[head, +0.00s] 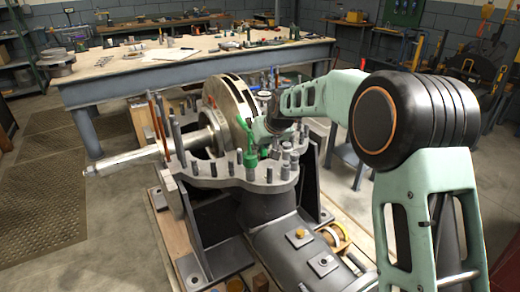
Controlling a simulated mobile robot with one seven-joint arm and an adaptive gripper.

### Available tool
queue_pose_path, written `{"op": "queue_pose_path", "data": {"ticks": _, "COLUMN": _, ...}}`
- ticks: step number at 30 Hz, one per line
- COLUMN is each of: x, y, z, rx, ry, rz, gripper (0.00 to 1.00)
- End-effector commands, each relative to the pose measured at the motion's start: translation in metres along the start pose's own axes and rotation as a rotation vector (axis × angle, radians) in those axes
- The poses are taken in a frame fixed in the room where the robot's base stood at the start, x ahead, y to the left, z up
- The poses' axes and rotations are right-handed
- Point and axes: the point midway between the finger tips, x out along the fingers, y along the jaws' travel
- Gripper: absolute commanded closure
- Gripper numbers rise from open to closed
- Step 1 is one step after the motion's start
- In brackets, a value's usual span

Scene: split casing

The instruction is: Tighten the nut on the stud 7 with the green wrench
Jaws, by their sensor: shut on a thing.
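The green wrench (250,157) is at the middle of the casing flange (228,184). Its green handle rises from its lower end, which is low among the studs and nuts. My gripper (254,137) comes in from the right and is shut on the wrench. Its fingers are small and partly hidden, so the exact grip is unclear. Several dark studs (196,169) stand along the flange rim, some with nuts (286,156). No stud numbers can be read, and I cannot tell which stud is stud 7 or whether the wrench sits around a nut.
A large rotor disc (231,100) and shaft (128,160) lie in the casing behind and left of the wrench. Tall brown rods (153,116) stand at the left. A workbench (115,68) with tools is behind. Floor on the left is clear.

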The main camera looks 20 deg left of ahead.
Motion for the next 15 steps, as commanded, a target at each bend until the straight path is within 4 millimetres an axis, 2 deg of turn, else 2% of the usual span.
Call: {"op": "queue_pose_path", "data": {"ticks": 15, "x": -0.0086, "y": -0.0002, "z": -0.0086, "rx": -0.002, "ry": 0.008, "rz": 0.001, "gripper": 1.0}}
